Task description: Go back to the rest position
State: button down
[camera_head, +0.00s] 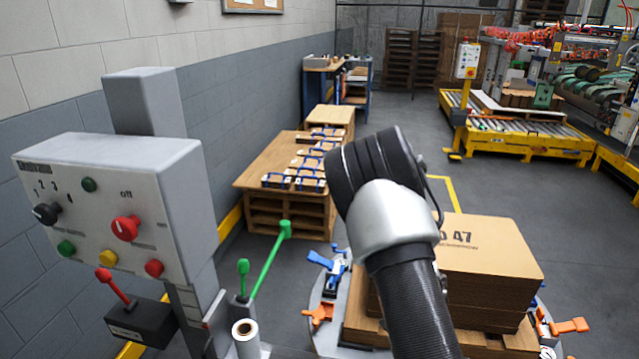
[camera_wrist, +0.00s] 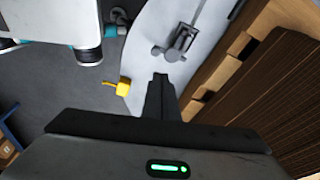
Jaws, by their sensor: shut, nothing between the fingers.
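My gripper (camera_wrist: 160,78) shows in the wrist view, its dark fingers together at the picture's centre with nothing between them. The fingertips appear over the edge of a light grey round plate (camera_wrist: 146,50); I cannot tell the height. In the head view my arm rises from the bottom centre and bends at a grey joint, in front of a stack of cardboard sheets (camera_head: 490,262). My gripper cannot be made out in the head view. The stack's layered side (camera_wrist: 280,95) lies to the right of the gripper in the wrist view.
A grey control box (camera_head: 110,200) with knobs stands at left, with a green lever (camera_head: 270,260) beside it. Clamps with orange (camera_head: 318,314) and blue (camera_head: 322,259) handles sit around the round plate. A pallet with blue-handled items (camera_head: 262,180) stands behind. Open floor lies toward the yellow conveyor (camera_head: 520,145).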

jog(key=a+r+n+t+y, duration=0.1)
jog(key=a+r+n, duration=0.25)
jog(key=r, duration=0.35)
jog(key=s+a+r+n+t+y, duration=0.1)
jog(key=a+r+n+y, duration=0.1)
jog(key=a+r, duration=0.45)
jog(key=a+r+n+t+y, duration=0.1)
jog(key=a+r+n, duration=0.2)
jog(key=r, duration=0.6)
jog(key=s+a+r+n+t+h, duration=0.1)
jog(key=s+r+n+t, duration=0.2)
jog(key=s+r+n, duration=0.9)
notch_tip(320, 180, up, 22)
jog(key=s+m+p, duration=0.2)
jog(key=p, duration=1.7)
jog(key=shift+s+a, duration=0.2)
jog(key=shift+s, duration=0.15)
jog(key=shift+m, duration=0.25)
